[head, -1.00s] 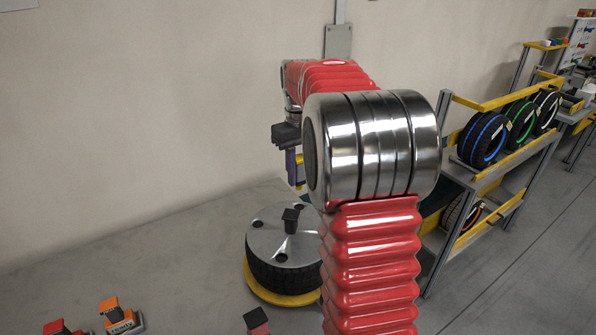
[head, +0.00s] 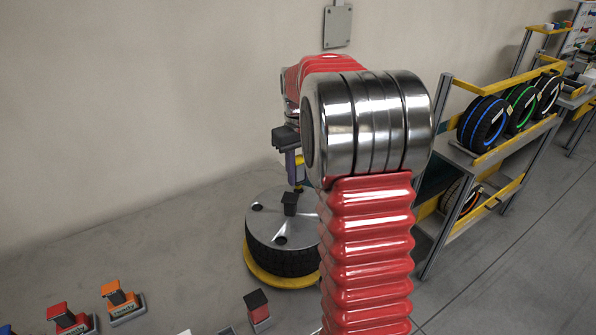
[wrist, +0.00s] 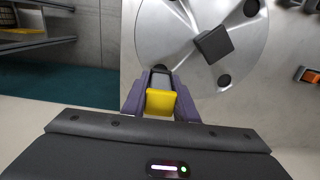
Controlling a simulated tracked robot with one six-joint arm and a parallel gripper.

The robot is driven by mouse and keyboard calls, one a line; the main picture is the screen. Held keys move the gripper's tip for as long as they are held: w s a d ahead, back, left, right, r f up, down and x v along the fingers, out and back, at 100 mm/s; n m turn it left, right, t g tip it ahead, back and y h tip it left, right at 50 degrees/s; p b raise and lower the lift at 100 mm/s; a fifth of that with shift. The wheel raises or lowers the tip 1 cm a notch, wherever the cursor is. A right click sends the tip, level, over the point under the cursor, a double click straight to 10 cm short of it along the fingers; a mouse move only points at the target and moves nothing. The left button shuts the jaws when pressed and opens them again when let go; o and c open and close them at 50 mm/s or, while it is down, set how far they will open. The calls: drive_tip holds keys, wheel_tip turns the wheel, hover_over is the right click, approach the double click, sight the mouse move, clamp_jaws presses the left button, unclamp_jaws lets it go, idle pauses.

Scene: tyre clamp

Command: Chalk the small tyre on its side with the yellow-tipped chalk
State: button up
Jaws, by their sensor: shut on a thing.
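The tyre (head: 285,262) lies on its side on a yellow round base, topped by a grey metal disc (head: 268,219) with dark holes and a black knob (head: 290,203). In the wrist view the disc (wrist: 180,45) fills the upper middle. My gripper (head: 294,175), with purple fingers, is just above the disc's far edge in the head view. In the wrist view my gripper (wrist: 160,90) is shut on the chalk (wrist: 161,102), whose yellow part shows between the fingers. The chalk's far end looks close to the disc's rim; I cannot tell whether it touches.
Red (head: 70,320), orange (head: 121,301) and black-topped (head: 258,308) blocks stand on the floor in front. A rack (head: 480,150) with several tyres stands to the right. My red arm hides the tyre's right side.

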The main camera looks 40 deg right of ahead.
sight(299, 159)
drive_tip(key=shift+f, duration=0.7)
idle(1.4)
drive_tip(key=shift+r, duration=0.15)
drive_tip(key=shift+r, duration=2.35)
drive_tip(key=shift+s, duration=0.1)
